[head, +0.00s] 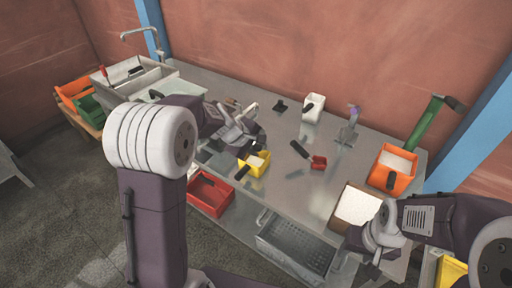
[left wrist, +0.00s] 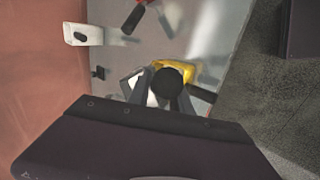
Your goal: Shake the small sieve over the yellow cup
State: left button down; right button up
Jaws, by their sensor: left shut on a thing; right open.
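The yellow cup (head: 258,170) stands on the metal table left of its middle, with pale content and a dark handle sticking out. It also shows in the left wrist view (left wrist: 187,68), partly covered. My left gripper (head: 246,143) is shut just above and behind the cup. In the left wrist view, a round black handle end (left wrist: 168,81) sits between its fingers. This is probably the small sieve's handle; the sieve's mesh is hidden, so I cannot tell its tilt or exact place over the cup. My right gripper (head: 378,258) is open and empty at the table's front right.
A red scoop (head: 318,163) with a black handle lies right of the cup. A white bin (head: 313,108) stands behind, an orange bin (head: 392,170) and an open box (head: 345,218) at right. A red tray (head: 210,193) is at the front left; a sink (head: 135,78) is at the back left.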

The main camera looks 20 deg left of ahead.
pick_arm(q)
notch_tip(320, 180, down, 4)
jog(key=b, duration=0.4)
jog(key=shift+f, duration=0.1)
jog(key=shift+a, duration=0.15)
dwell(0.5)
dwell(1.2)
